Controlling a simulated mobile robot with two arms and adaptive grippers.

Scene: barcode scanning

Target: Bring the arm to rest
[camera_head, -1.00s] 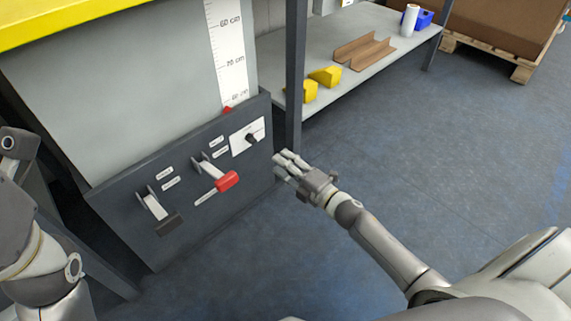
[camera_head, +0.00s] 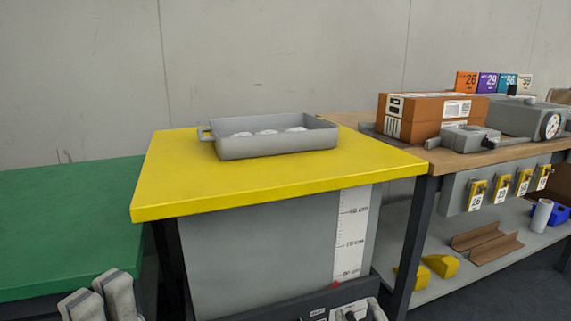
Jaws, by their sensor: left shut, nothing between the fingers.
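My left gripper (camera_head: 99,300) shows at the bottom left, cut off by the lower picture edge. Its two grey fingers are upright and close together, with nothing held between them. It is in front of the green tabletop (camera_head: 70,212), left of the yellow table's front leg. The rest of the left arm is out of view. I cannot make out my right gripper.
A yellow-topped table (camera_head: 160,190) bears a grey tray (camera_head: 300,146) with pale things inside. A control panel (camera_head: 300,305) is below it. To the right, a wooden bench (camera_head: 440,165) holds a brown box (camera_head: 410,128). Yellow pieces (camera_head: 442,265) lie on the lower shelf.

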